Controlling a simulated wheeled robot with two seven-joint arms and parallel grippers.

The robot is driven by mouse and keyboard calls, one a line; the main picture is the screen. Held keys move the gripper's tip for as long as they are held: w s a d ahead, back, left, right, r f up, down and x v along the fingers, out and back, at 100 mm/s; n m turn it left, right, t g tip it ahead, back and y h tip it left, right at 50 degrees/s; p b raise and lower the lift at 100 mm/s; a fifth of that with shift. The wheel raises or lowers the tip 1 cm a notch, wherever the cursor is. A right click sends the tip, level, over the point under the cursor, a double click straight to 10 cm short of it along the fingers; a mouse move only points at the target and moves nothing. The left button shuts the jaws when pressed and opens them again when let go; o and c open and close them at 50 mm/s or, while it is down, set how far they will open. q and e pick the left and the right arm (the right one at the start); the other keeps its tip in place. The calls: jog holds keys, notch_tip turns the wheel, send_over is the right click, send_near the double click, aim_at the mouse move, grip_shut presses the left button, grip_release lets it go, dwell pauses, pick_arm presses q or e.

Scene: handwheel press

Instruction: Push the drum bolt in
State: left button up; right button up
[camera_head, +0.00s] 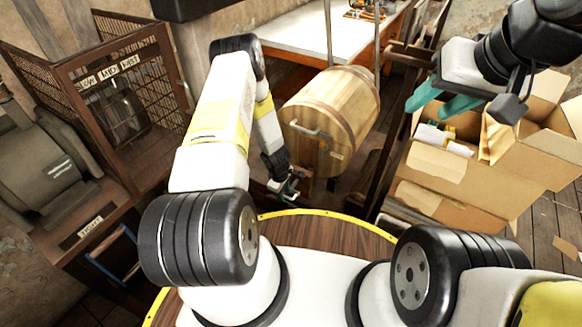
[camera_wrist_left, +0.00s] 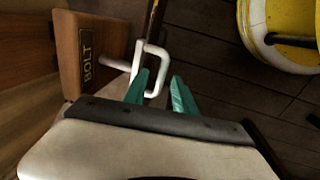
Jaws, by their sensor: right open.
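The wooden drum (camera_head: 335,115) hangs in its frame in the head view, with a pale crank-like handle (camera_head: 312,130) on its near end. In the left wrist view a wooden block labelled BOLT (camera_wrist_left: 86,62) stands at the upper left. A white metal bolt with a looped handle (camera_wrist_left: 154,58) sticks out from it to the right. My left gripper (camera_wrist_left: 160,90) has its teal fingers apart, with the loop's lower end at or just beside the left finger. Contact cannot be told. In the head view that gripper (camera_head: 288,188) is below the drum. My right gripper (camera_head: 440,100) is open and empty, high at the right.
Cardboard boxes (camera_head: 450,185) stand under my right gripper. A wire-sided cage cabinet (camera_head: 125,90) is at the left. A white-topped table (camera_head: 300,38) is behind the drum. A yellow round thing (camera_wrist_left: 258,25) shows at the upper right of the wrist view, over dark floorboards.

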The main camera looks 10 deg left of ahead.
pick_arm(q)
grip_shut()
dwell(1.4)
